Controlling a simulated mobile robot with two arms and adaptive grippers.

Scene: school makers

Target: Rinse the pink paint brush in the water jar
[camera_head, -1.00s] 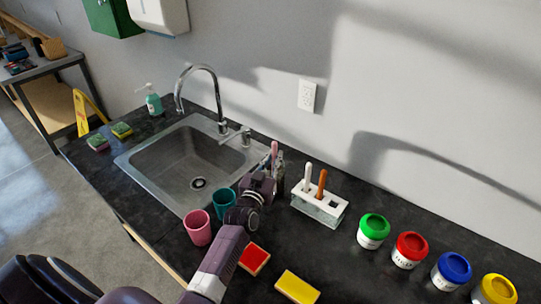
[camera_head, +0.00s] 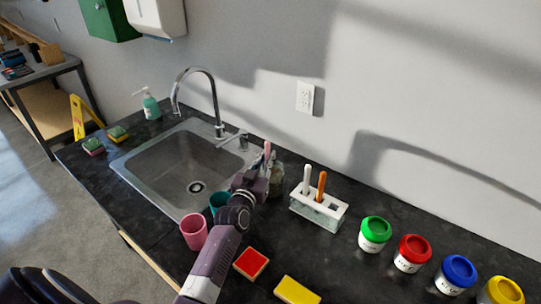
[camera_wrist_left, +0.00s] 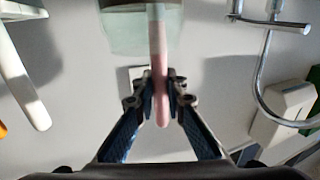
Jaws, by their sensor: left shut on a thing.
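My left gripper (camera_head: 263,171) is shut on the pink paint brush (camera_head: 267,148), which stands roughly upright just left of the water jar (camera_head: 278,180). In the left wrist view the brush (camera_wrist_left: 160,105) is pinched between both fingertips (camera_wrist_left: 160,86). Its pink end points toward the camera and its pale part runs along the clear jar (camera_wrist_left: 122,34). The lower end of the brush is hidden in the head view, and I cannot tell whether it is inside the jar. My right gripper is not in view.
A white rack (camera_head: 319,208) with a white and an orange brush stands right of the jar. The sink (camera_head: 172,155) and faucet (camera_head: 213,100) lie left. Pink (camera_head: 193,231) and teal (camera_head: 217,201) cups stand near my arm. Several paint jars line the right.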

